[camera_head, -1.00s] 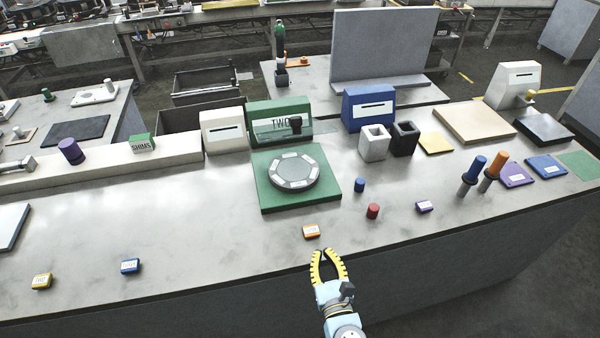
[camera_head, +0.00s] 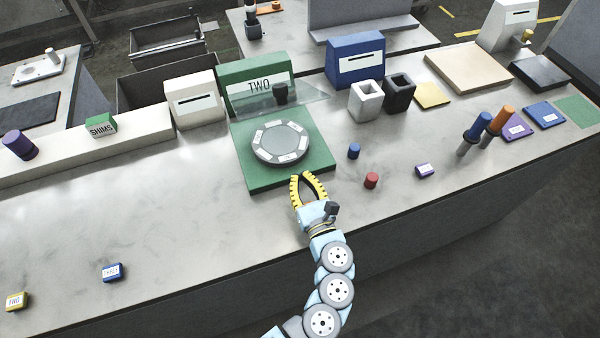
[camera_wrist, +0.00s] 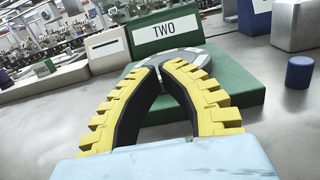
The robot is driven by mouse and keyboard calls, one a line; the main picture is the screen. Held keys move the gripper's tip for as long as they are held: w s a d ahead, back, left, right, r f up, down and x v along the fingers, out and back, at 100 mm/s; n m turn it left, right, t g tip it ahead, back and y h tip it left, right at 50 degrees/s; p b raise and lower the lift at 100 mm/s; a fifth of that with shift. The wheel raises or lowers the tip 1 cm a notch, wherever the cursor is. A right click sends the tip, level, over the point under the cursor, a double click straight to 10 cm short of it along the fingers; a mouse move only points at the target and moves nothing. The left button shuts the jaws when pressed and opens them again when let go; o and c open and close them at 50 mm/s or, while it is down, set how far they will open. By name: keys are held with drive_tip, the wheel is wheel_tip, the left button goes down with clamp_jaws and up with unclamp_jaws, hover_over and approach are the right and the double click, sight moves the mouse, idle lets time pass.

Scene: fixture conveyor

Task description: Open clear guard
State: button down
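The clear guard (camera_head: 308,106) is a see-through panel on the green station marked TWO (camera_head: 228,80), above the back of the round grey plate (camera_head: 281,143). A dark knob (camera_head: 281,91) stands at the guard. In the wrist view I see the TWO station (camera_wrist: 150,47), but cannot make out the guard. My gripper (camera_head: 301,177), with yellow toothed fingers, is in front of the green base (camera_head: 255,180), short of the knob. Its fingers are apart with a narrow gap at the tips and nothing seen between them. It also shows in the wrist view (camera_wrist: 161,72).
A white slotted box (camera_head: 195,103) and a blue slotted box (camera_head: 355,62) flank the station.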

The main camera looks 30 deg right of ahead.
drive_tip(key=w, duration=0.8)
drive_tip(key=shift+d+r+b, duration=0.35)
drive_tip(key=shift+w+d+r+p, duration=0.15)
drive_tip(key=shift+r+p, duration=0.15)
drive_tip(key=shift+r, duration=1.7)
